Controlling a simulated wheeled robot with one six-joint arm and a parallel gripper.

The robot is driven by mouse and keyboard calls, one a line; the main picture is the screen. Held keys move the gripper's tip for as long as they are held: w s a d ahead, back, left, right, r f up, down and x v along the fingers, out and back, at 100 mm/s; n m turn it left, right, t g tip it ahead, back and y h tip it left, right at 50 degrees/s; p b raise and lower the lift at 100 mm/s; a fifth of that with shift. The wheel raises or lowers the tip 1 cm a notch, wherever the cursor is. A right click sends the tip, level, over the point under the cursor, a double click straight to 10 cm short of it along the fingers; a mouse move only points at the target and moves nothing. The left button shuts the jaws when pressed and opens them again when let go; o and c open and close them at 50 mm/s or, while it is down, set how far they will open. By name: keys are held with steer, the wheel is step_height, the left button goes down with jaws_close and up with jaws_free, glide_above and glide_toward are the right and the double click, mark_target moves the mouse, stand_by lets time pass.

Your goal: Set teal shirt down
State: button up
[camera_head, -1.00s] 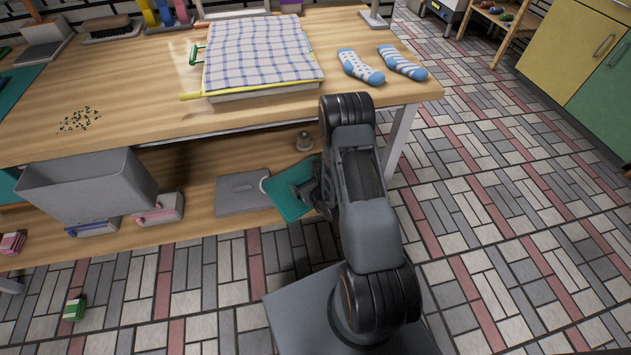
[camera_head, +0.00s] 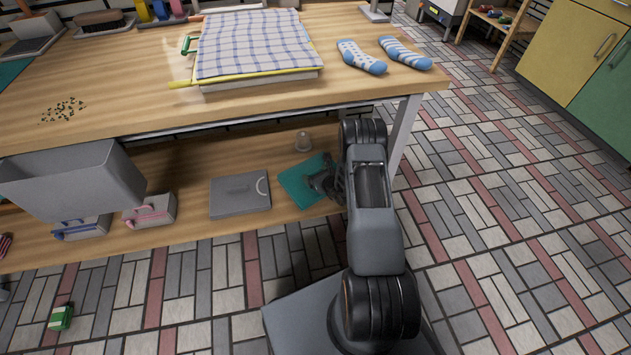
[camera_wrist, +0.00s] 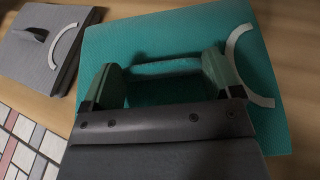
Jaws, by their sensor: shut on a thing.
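The teal shirt (camera_head: 299,184) is a flat folded square at the lower shelf, right of a grey folded piece (camera_head: 240,195). It also fills most of the wrist view (camera_wrist: 190,35), where a pale curved neckline shows at its right. My gripper (camera_head: 322,182) is over the teal shirt's right part. In the wrist view my gripper (camera_wrist: 166,74) is shut on the teal shirt, with a fold of cloth between the fingers. The shirt looks level and at the shelf surface; I cannot tell whether all of it touches.
The tabletop (camera_head: 140,105) overhangs the shelf, and a table leg (camera_head: 402,133) stands at right. A green box (camera_head: 61,316) lies on the floor.

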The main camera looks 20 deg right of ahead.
steer(key=shift+f+b, duration=0.4)
steer(key=shift+f, duration=0.9)
steer(key=shift+f, duration=0.1)
steer(key=shift+f, duration=0.15)
steer(key=o, duration=0.8)
steer(key=shift+r, duration=0.2)
